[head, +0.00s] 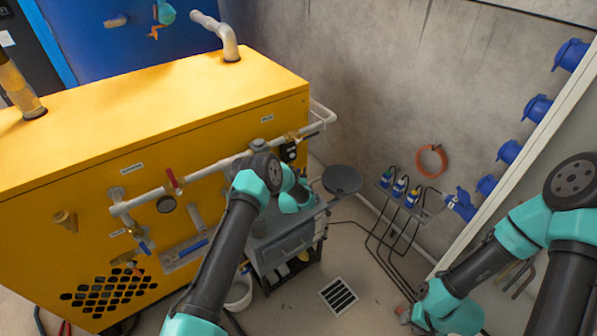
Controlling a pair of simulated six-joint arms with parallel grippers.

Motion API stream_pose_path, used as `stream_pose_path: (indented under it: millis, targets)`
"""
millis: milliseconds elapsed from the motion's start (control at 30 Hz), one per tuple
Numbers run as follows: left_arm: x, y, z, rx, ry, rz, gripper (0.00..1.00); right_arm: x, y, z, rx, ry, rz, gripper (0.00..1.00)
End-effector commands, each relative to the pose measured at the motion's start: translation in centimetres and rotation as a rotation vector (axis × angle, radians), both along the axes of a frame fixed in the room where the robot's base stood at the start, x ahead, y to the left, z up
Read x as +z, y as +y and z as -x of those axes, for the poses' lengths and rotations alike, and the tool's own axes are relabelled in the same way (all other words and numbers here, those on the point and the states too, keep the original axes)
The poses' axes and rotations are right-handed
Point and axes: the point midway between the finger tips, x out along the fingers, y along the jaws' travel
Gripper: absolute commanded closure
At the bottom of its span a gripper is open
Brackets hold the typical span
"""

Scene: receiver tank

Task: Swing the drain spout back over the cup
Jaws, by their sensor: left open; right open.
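The yellow receiver unit (150,115) fills the left side. Low on its front is a small brass fitting (132,266), near a blue-handled valve (145,246); I cannot tell whether it is the drain spout. A pale round container (239,292) stands on the floor beside the grey cart, partly hidden by my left arm; it may be the cup. My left gripper (297,198) is over the cart, empty as far as I see, its fingers hard to make out. My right gripper (408,313) is low at the right, open, well away from the unit.
The grey cart (285,248) stands right of the unit, with a dark round disc (342,180) behind it. A floor drain grate (338,296) lies in front. Bare floor lies around the grate.

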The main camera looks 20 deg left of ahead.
Motion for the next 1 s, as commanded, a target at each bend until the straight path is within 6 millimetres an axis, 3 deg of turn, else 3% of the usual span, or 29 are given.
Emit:
stream_pose_path:
  millis: [400, 867, 1000]
  targets:
    - [0.0, 0.08, -0.56, 0.0, 0.0, 0.0, 0.54, 0.0, 0.0, 0.0, 0.0, 0.0, 0.0, 0.57]
    - [0.01, 0.08, -0.54, 0.0, 0.0, 0.0, 0.98, 0.0, 0.0, 0.0, 0.0, 0.0, 0.0, 0.57]
    - [0.01, 0.08, -0.54, 0.0, 0.0, 0.0, 1.0, 0.0, 0.0, 0.0, 0.0, 0.0, 0.0, 0.57]
